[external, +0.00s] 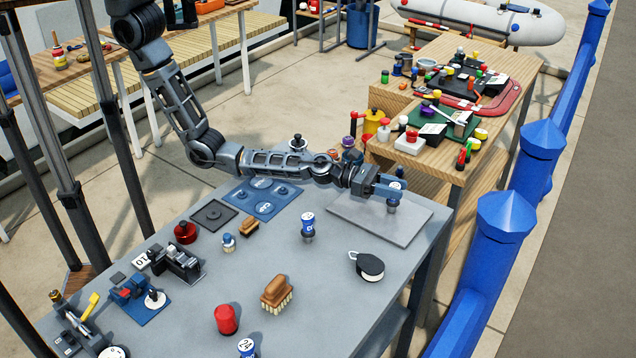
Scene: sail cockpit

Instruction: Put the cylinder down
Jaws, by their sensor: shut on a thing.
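My gripper (391,187) is at the far right part of the grey table (350,300), shut on a cylinder (392,206). Its grey lower end shows below the fingers, and a bluish top with a pale cap shows above them. The fingers hide its middle. It looks upright, over the flat light-grey plate (365,228). I cannot tell whether its bottom touches the plate. A similar blue and white cylinder with a grey base (308,226) stands on the table left of the plate.
A blue panel (264,200) lies left. A crowded wooden bench (440,165) is behind right. The plate's front part is clear.

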